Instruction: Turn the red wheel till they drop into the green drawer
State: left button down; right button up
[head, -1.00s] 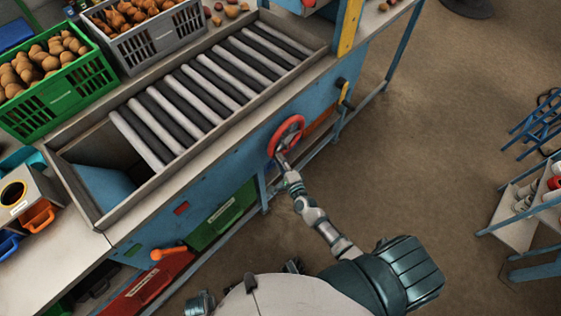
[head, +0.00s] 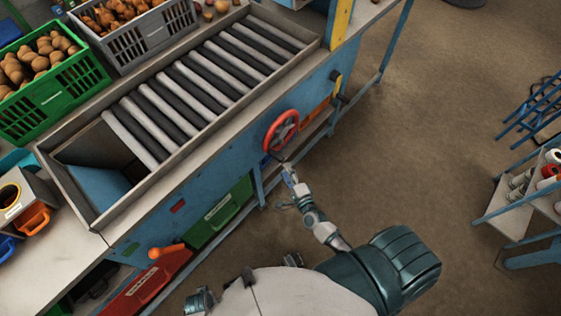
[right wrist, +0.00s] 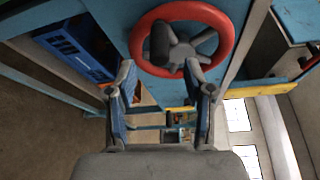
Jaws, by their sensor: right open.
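The red wheel (head: 268,134) is on the blue front of the roller table, with grey spokes and a dark knob. It is large at the top of the right wrist view (right wrist: 138,38). My right gripper (head: 279,162) is just below the wheel's lower rim. In the right wrist view its two fingers (right wrist: 160,78) are spread with nothing between them, near the lower rim; I cannot tell if they touch it. The green drawer (head: 220,212) is low in the table's front, left of the wheel, and looks closed. My left gripper is out of view.
The grey and black rollers (head: 190,92) are bare. A green crate of potatoes (head: 52,100) and a grey crate of onions (head: 140,40) stand behind them. Floor to the right is clear up to a shelf (head: 500,215).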

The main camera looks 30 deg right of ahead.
jog(key=s, duration=0.3)
jog(key=shift+d, duration=0.1)
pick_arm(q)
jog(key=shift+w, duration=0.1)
pick_arm(e)
jog(key=shift+w, duration=0.1)
dwell(0.9)
